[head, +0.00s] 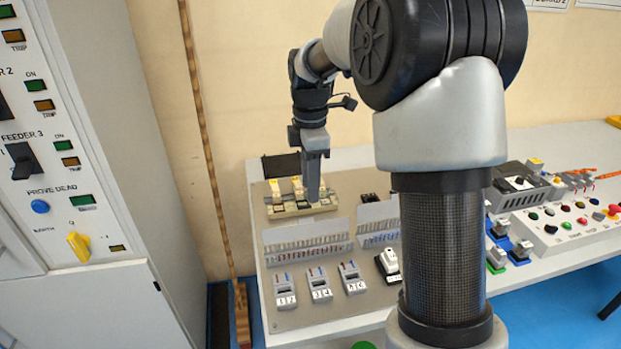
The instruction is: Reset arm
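My gripper (314,190) points down above the panel board on the bench. Its fingers look like one narrow grey shape from this side, so I cannot tell whether they are open or shut. No held object shows at the fingertips. They appear in front of a beige terminal block (290,208) at the back of the panel board; whether they touch it is unclear. My arm rises from the right and hides part of the bench.
A grey cabinet (120,200) with switches stands at left. The bench (370,158) carries a panel board (335,314) with numbered switch modules (318,285) and clear covers (307,237). A control box (560,232) with coloured buttons sits right. A wooden pole (205,140) leans on the wall.

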